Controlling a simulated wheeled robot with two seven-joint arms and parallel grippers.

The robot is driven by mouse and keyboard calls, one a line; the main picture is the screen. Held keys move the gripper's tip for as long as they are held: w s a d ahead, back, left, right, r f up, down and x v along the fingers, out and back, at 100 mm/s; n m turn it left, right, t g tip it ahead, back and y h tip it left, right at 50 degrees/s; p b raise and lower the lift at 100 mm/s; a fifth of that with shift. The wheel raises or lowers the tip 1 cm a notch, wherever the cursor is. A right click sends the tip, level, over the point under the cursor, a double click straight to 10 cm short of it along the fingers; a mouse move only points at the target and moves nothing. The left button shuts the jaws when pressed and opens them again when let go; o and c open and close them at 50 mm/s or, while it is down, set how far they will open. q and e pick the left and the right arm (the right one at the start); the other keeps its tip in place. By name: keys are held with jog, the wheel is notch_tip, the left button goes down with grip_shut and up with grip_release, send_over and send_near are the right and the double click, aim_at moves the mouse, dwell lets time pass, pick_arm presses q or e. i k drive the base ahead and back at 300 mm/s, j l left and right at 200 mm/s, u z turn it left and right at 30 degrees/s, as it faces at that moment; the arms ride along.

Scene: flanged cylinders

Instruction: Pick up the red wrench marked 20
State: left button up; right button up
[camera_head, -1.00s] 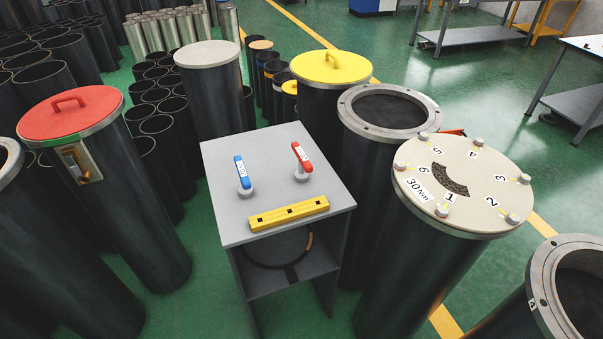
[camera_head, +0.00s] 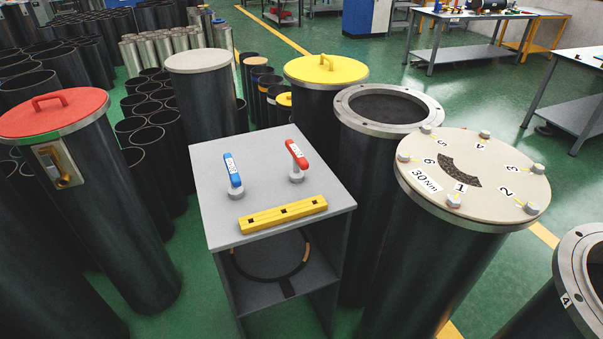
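The red wrench (camera_head: 297,154) stands upright on a grey round base at the right of the grey table top (camera_head: 215,161). Its handle carries a white label that is too small to read. A blue wrench (camera_head: 233,170) with a white label stands on a similar base to its left. A yellow bar (camera_head: 283,215) with dark square holes lies along the front of the table top. Neither of my grippers shows in the head view.
Tall dark cylinders surround the table. A bolted, numbered lid (camera_head: 473,174) is at the right, an open flanged cylinder (camera_head: 389,108) behind it. A red lid (camera_head: 53,112) is at the left, a yellow lid (camera_head: 326,69) behind. The table has a lower shelf (camera_head: 306,291).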

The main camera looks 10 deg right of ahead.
aim_at(296, 175)
jog(key=k+z, duration=0.15)
jog(key=z, duration=0.2)
jog(key=k+z, duration=0.15)
jog(key=z, duration=0.25)
jog(key=k+z, duration=0.15)
jog(key=z, duration=0.2)
